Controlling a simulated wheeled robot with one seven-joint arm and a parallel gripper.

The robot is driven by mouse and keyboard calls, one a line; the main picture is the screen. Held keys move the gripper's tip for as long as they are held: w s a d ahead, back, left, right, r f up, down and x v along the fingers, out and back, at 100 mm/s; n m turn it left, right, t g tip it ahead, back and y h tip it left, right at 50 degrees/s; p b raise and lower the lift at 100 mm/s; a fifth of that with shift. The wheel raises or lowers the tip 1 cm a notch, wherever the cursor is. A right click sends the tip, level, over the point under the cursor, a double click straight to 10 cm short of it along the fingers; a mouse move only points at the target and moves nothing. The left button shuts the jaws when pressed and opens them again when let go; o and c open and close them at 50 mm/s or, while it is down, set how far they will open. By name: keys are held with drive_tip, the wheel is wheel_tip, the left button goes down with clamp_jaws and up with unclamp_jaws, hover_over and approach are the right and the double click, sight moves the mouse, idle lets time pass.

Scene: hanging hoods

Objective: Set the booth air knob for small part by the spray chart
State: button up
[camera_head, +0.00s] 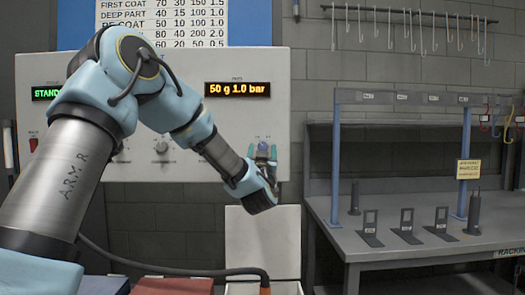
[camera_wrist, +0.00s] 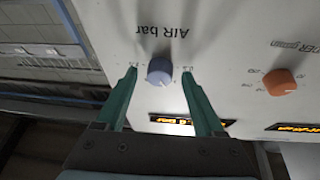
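The air knob (camera_wrist: 160,71) is a round blue-grey knob under the upside-down label "AIR bar" in the wrist view. My gripper (camera_wrist: 160,72) is open, with one green fingertip on each side of the knob and a visible gap on both sides. In the head view my gripper (camera_head: 264,153) is at the panel's lower right, partly covering the knob. The display (camera_head: 237,89) reads "50 g 1.0 bar". The spray chart (camera_head: 180,22) shows several rows; the lowest visible row reads 60, 20, 50, 0.5, with its name hidden by my arm.
An orange powder knob (camera_wrist: 280,82) is beside the air knob on the white panel (camera_head: 210,125). A grey workbench (camera_head: 400,245) with small stands is at the right. Hooks hang from a rail (camera_head: 410,12) on the wall above it.

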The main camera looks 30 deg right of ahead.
clamp_jaws()
idle(0.3)
drive_tip(key=shift+f+n+b, duration=0.1)
drive_tip(key=shift+n+b, duration=0.2)
drive_tip(key=shift+b, duration=0.15)
drive_tip(key=shift+s+d+f+n+t+y+b, duration=0.15)
drive_tip(key=shift+n+t+y+b, duration=0.35)
drive_tip(key=shift+b, duration=0.3)
drive_tip(key=n+y+b, duration=0.2)
drive_tip(key=n+b, duration=0.1)
drive_tip(key=n+y+b, duration=0.1)
drive_tip(key=n+b, duration=0.2)
drive_tip(key=n, duration=0.1)
drive_tip(key=n+t+y+b, duration=0.1)
drive_tip(key=n+y+b, duration=0.1)
drive_tip(key=n+b, duration=0.1)
drive_tip(key=shift+d+n+y+b, duration=0.15)
drive_tip(key=shift+n+y+b, duration=0.15)
drive_tip(key=shift+n, duration=0.4)
drive_tip(key=shift+r+n+g+y+b, duration=0.2)
drive_tip(key=shift+n+y+b, duration=0.3)
drive_tip(key=shift+n, duration=0.5)
drive_tip(key=shift+r+n+g+y+b, duration=0.15)
drive_tip(key=shift+n+y+b, duration=0.3)
drive_tip(key=shift+n, duration=0.55)
